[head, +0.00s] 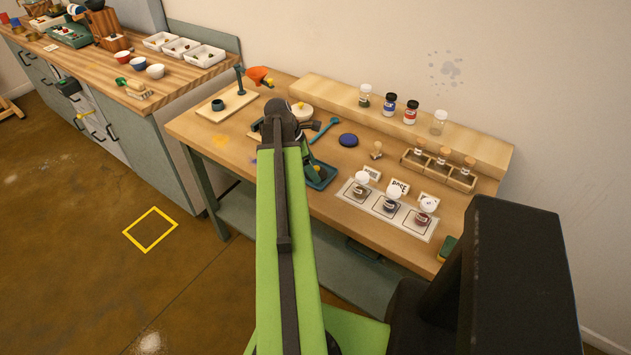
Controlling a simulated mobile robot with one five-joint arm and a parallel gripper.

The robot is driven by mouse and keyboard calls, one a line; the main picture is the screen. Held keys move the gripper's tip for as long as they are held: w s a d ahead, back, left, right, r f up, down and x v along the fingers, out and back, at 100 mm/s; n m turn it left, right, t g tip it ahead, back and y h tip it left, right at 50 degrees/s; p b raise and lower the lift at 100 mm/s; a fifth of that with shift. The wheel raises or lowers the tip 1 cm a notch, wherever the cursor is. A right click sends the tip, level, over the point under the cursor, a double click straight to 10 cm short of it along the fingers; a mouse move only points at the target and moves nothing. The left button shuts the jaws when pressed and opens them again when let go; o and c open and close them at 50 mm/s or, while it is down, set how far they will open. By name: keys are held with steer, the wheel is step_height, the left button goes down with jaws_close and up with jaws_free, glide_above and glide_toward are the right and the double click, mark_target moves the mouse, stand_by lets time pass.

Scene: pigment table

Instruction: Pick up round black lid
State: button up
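A round, flat, dark disc (348,140), looking dark blue with a blackish rim, lies on the wooden pigment table (400,165) right of the middle.
A teal spatula-like tool (325,130) lies between my gripper and the disc. A wooden stamp (377,149) stands right of the disc. Jars (410,113) stand on the back ledge (465,135). White-topped jars stand on a pale mat (408,224) in front.

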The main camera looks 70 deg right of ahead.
steer(key=shift+s+f, duration=0.1)
steer(key=shift+f, duration=0.25)
steer(key=shift+d, duration=0.1)
steer(key=c, duration=1.1)
steer(key=shift+o, duration=0.2)
steer(key=shift+r, duration=0.1)
